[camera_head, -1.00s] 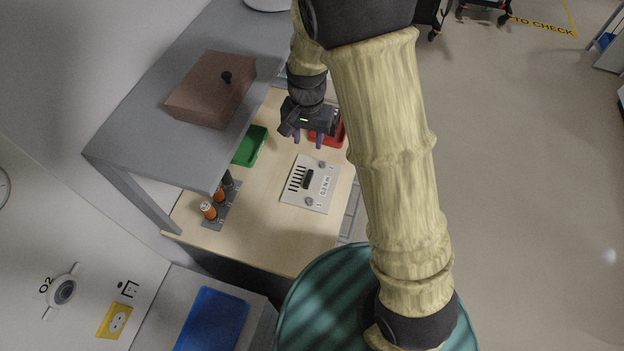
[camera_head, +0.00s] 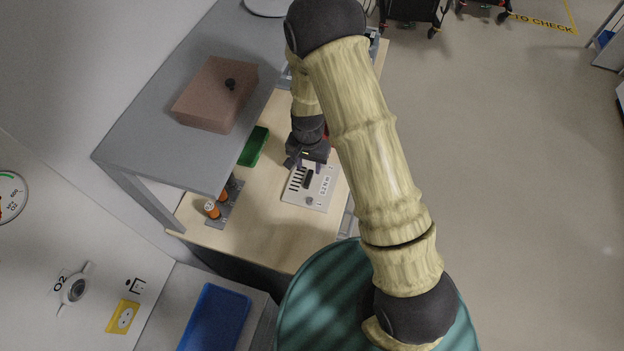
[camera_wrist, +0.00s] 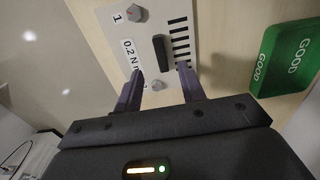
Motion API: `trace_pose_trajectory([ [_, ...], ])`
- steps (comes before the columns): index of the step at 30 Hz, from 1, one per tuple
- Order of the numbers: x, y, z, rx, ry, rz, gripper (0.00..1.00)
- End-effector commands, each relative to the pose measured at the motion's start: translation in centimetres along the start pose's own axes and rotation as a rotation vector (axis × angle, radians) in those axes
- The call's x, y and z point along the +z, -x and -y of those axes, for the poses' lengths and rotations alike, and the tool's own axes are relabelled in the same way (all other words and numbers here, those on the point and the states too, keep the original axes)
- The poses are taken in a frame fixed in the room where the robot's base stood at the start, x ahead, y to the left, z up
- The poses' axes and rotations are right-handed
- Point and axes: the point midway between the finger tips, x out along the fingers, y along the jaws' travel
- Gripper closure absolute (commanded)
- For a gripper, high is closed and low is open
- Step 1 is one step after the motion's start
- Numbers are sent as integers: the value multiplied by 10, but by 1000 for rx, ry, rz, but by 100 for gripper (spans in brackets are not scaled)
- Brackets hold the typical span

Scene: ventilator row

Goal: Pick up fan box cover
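The fan box cover is a flat light-grey plate with a dark raised handle, a row of black slots, two grey knobs and a "0.2 N m" label. The cover (camera_head: 318,197) lies flat on the wooden table in the head view. In the wrist view the cover (camera_wrist: 130,45) is ahead of my fingers, and its dark handle (camera_wrist: 161,52) stands between and beyond the fingertips. My gripper (camera_head: 309,166) is over the cover's far edge. In the wrist view my gripper (camera_wrist: 160,75) is open, with nothing between its fingers. I cannot tell its exact height above the cover.
A green "GOOD" tray (camera_head: 253,146) lies left of the cover and shows in the wrist view (camera_wrist: 291,58). A grey shelf (camera_head: 160,120) with a brown box (camera_head: 215,95) overhangs the table's left. Orange-topped screwdrivers (camera_head: 212,209) stand in a rack. The table's near part is clear.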

Motion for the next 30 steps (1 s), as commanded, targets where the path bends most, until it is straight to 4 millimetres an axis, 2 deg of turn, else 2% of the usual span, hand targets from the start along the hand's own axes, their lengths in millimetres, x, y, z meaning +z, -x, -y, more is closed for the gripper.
trace_pose_trajectory([
  [4, 0, -8, 0, -1, 0, 0, 60],
  [17, 0, -12, 0, 0, 0, 1, 60],
  [30, -2, -53, 1, 0, 0, 2, 60],
])
